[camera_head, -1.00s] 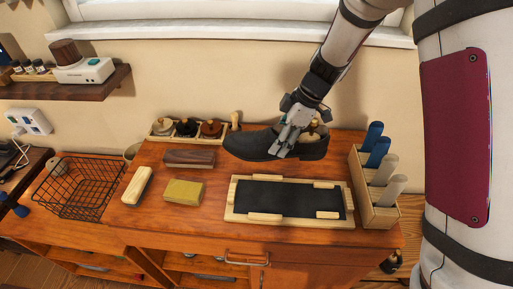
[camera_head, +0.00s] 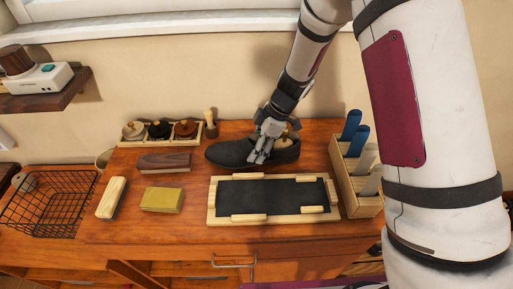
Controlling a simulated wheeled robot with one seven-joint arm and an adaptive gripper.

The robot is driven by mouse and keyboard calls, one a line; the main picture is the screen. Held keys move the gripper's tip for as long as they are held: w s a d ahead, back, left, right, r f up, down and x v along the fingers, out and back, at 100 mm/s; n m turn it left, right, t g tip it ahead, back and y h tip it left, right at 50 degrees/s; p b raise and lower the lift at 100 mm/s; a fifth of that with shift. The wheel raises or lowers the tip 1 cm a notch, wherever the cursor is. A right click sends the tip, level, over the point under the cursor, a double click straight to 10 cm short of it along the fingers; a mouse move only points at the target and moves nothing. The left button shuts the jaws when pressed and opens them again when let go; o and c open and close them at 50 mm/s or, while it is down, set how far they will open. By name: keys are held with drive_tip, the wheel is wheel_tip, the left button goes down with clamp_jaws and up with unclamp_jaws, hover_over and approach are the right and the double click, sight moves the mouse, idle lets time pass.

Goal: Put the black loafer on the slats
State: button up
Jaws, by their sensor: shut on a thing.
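The black loafer (camera_head: 228,153) is held level behind the framed board, toe to the left, with a pale wooden form showing in its opening. My gripper (camera_head: 262,151) reaches down from above and is shut on the loafer near its middle. The fingers hide part of its side. I cannot tell whether the sole touches the wooden top. The pale wooden frame (camera_head: 213,205) in front of it has a black inset (camera_head: 270,197) and short pale slats (camera_head: 249,218) along its edges. No shoe lies on it.
A holder (camera_head: 347,188) with blue and pale handles stands at the right. A dark brush (camera_head: 163,163), a yellow block (camera_head: 162,199) and a pale-backed brush (camera_head: 112,198) lie at the left. A rack of jars (camera_head: 159,132) is behind. A wire basket (camera_head: 50,202) stands far left.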

drive_tip(key=shift+f, duration=0.55)
drive_tip(key=shift+f, duration=0.1)
drive_tip(key=o, duration=1.5)
drive_tip(key=v, duration=1.2)
